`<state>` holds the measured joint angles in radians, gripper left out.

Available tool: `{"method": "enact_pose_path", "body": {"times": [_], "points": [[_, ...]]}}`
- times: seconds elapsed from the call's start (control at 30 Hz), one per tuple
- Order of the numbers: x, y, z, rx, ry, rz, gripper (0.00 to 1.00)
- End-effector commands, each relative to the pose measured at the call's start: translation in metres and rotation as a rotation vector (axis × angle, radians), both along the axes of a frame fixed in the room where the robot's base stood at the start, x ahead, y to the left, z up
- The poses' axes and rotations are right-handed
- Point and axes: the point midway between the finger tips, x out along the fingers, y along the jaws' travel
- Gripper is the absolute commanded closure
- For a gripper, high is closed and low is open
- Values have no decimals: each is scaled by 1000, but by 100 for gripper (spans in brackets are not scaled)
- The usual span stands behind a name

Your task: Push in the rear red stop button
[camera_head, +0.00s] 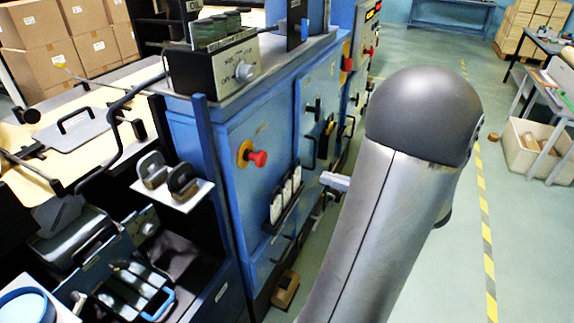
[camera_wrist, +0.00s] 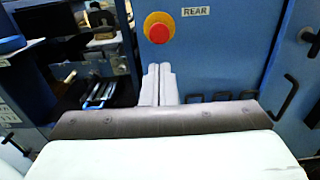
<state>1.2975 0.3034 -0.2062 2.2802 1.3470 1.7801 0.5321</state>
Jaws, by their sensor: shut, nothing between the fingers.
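The rear red stop button (camera_wrist: 158,33) is a round red cap on a yellow base, mounted on a blue panel beside a label reading REAR (camera_wrist: 196,11). In the head view a red button on a yellow base (camera_head: 258,159) stands out from the near blue cabinet face. My gripper (camera_wrist: 157,70) is shut and empty, its two pale fingers together. In the wrist view the fingertips appear just below the button. In the head view my gripper (camera_head: 335,181) is right of the button and apart from it, partly hidden by my arm.
A rack with several pale-handled tools (camera_head: 286,198) hangs below the button on the cabinet. A shelf with two dark rounded pieces (camera_head: 168,182) juts out at the left. Black handles (camera_wrist: 285,97) project from the panel. Open floor with a striped line (camera_head: 483,210) lies at the right.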

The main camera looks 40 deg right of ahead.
Motion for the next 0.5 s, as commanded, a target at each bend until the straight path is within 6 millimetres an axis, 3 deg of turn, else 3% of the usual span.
{"method": "enact_pose_path", "body": {"times": [0.17, 0.5], "points": [[17, 7, 2, -1, 0, 5, 100], [83, 34, 2, 1, 0, 6, 100]]}}
